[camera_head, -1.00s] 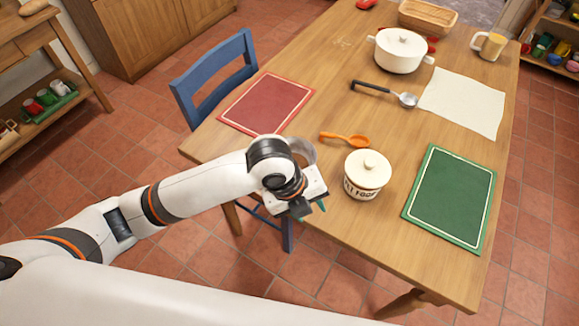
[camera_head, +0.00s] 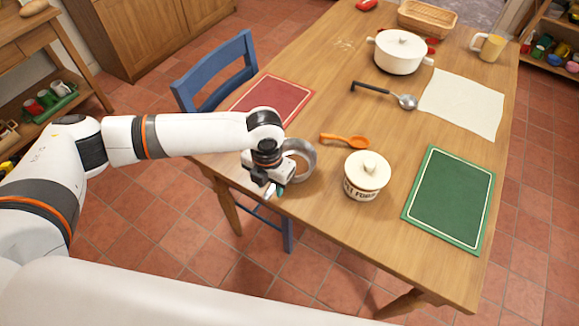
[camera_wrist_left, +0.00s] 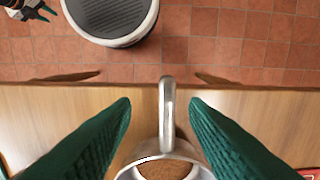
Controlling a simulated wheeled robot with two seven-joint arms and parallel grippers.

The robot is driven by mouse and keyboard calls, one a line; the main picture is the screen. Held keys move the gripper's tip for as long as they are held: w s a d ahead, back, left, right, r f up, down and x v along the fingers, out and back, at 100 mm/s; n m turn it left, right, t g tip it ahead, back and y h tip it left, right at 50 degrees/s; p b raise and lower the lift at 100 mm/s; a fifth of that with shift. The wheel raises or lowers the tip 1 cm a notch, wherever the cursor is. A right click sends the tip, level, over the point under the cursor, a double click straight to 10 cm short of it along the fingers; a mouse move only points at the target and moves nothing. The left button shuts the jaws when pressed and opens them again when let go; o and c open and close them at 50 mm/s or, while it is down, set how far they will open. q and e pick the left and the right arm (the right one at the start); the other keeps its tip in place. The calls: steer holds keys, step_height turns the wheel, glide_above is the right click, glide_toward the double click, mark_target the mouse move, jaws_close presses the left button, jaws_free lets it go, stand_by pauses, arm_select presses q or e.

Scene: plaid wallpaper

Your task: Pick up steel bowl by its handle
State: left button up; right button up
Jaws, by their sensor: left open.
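The steel bowl (camera_head: 304,152) stands on the wooden table near its front edge, partly behind my left gripper in the head view. In the left wrist view its rim (camera_wrist_left: 203,172) shows at the bottom, and its upright loop handle (camera_wrist_left: 167,112) points up the picture. My left gripper (camera_head: 274,190) is open and points down beside the bowl. Its green fingertips (camera_wrist_left: 160,103) stand on either side of the handle in the left wrist view, with a gap on both sides.
A red mat (camera_head: 272,100) lies behind my left arm and a green mat (camera_head: 450,200) at the right. A blue chair (camera_head: 214,75) stands at the table's left side.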

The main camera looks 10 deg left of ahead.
mark_target(270, 190)
arm_select(q)
steer(key=f, duration=0.3)
steer(key=f+p, duration=0.1)
steer(key=f, duration=0.1)
steer(key=shift+w+a+f, duration=0.25)
steer(key=shift+w+f, duration=0.05)
steer(key=shift+w, duration=0.05)
steer(key=shift+c, duration=0.3)
jaws_close()
